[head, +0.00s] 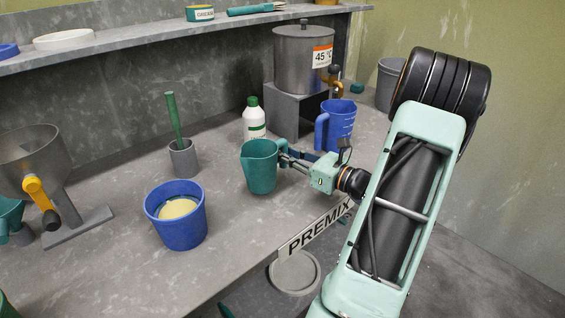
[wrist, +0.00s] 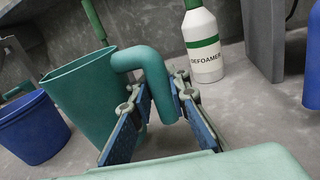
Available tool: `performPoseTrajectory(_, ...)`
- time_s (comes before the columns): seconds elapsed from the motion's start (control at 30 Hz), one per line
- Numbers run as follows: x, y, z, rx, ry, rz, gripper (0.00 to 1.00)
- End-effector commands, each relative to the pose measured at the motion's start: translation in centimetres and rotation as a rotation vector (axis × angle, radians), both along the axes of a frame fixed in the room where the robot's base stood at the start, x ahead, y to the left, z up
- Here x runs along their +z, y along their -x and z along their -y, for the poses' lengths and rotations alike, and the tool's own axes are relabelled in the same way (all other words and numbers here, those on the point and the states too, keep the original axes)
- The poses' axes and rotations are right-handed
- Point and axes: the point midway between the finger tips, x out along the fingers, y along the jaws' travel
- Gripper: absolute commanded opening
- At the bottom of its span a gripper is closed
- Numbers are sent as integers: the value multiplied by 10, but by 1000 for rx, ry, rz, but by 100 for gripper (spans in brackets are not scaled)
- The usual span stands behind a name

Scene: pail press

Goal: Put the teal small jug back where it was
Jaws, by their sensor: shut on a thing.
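The teal small jug (head: 261,168) is upright at the middle of the grey counter in the head view, its handle toward my arm. My gripper (head: 287,158) is at its right side, shut on the handle. In the wrist view the jug body (wrist: 82,95) is left of the fingers, and its handle (wrist: 150,68) passes between the two finger pads of my gripper (wrist: 150,115). I cannot tell whether the jug's base touches the counter.
A blue pail (head: 176,228) with pale contents stands left of the jug. A white defoamer bottle (head: 254,122), a blue jug (head: 335,125) and a grey cup with a green-handled tool (head: 183,158) stand behind. A PREMIX sign (head: 318,228) is at the front edge.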

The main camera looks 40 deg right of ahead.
Motion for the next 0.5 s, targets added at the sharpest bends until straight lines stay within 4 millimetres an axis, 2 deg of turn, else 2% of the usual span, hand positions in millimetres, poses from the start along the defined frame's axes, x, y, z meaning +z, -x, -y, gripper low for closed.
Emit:
performPoseTrajectory(0.03, -13, 1, 0, 0, -7, -2, 0)
performPoseTrajectory(0.13, -26, 1, -1, 0, -5, -1, 0)
performPoseTrajectory(0.5, -30, 1, -1, 0, -1, 0, 0)
